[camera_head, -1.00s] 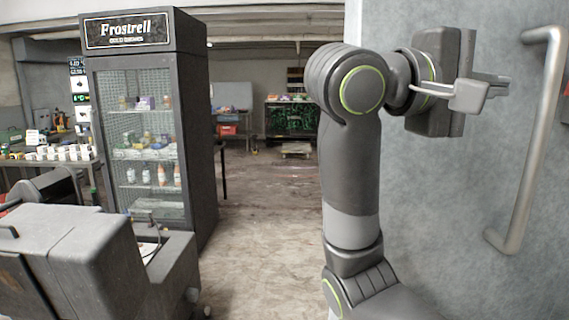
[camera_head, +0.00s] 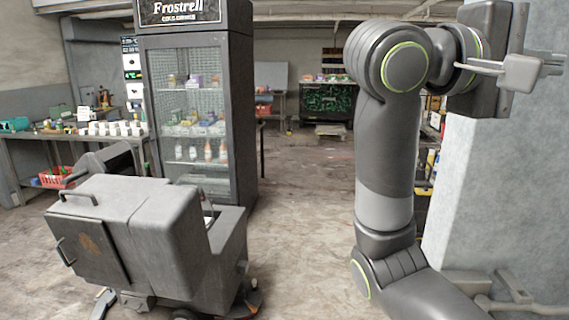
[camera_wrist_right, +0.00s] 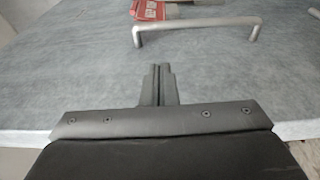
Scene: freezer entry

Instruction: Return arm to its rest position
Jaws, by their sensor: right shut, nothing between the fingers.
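My right arm rises on the right of the head view, bent at the elbow. Its gripper (camera_head: 545,68) points to the right, in front of a pale grey door panel (camera_head: 490,200). In the right wrist view the two fingers (camera_wrist_right: 157,72) lie side by side, shut, with nothing between them. A metal bar handle (camera_wrist_right: 197,30) on the grey surface shows beyond the fingertips, apart from them. My left gripper is not in view.
A grey floor-cleaning machine (camera_head: 150,230) stands at the lower left. A glass-fronted Frostrell cooler (camera_head: 195,110) with bottles and packs is behind it. A table (camera_head: 75,135) with small goods is at the far left. The middle floor (camera_head: 300,220) is clear.

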